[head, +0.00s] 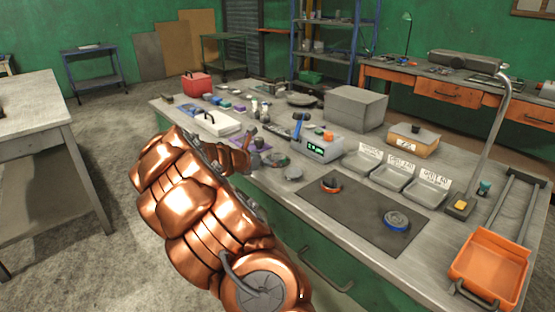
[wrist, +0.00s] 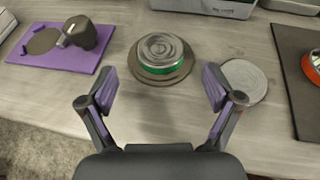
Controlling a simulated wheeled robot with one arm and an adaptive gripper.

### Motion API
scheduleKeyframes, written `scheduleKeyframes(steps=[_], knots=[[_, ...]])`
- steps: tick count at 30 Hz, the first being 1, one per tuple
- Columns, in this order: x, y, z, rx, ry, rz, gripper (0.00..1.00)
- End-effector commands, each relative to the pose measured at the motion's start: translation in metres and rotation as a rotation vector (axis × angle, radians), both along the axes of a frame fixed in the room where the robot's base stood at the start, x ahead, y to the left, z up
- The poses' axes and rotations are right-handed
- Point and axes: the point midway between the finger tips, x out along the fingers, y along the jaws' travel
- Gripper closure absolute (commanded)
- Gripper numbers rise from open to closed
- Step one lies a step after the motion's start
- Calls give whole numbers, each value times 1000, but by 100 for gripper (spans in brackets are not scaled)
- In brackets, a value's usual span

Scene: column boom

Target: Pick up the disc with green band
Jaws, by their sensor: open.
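The disc with green band (wrist: 160,56) is a grey, ridged disc with a green stripe around its side. It lies on a slightly wider dark round base on the bench, at the top middle of the wrist view. In the head view the disc (head: 278,160) shows small, beside my arm's end. My gripper (wrist: 159,86) is open and empty. Its two purple-padded fingers are spread to the left and right, on the near side of the disc, not around it. In the head view my copper arm hides part of the bench near the gripper.
A flat grey disc (wrist: 244,81) lies just right of the green-banded one. A purple mat (wrist: 50,58) with a dark tool is at left. A dark mat (head: 355,212) holds an orange-banded disc (head: 330,185) and a blue-banded disc (head: 397,220). Grey bins (head: 427,190) stand behind.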

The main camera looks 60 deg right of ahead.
Motion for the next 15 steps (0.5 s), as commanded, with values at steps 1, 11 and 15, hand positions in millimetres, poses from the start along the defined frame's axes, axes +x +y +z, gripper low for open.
scheduleKeyframes(steps=[1, 11, 15], knots=[[-1, -5, -2, 1, 0, -2, 10], [-4, -41, -14, 2, 0, -3, 10], [-4, -45, -15, 1, -1, -3, 10]])
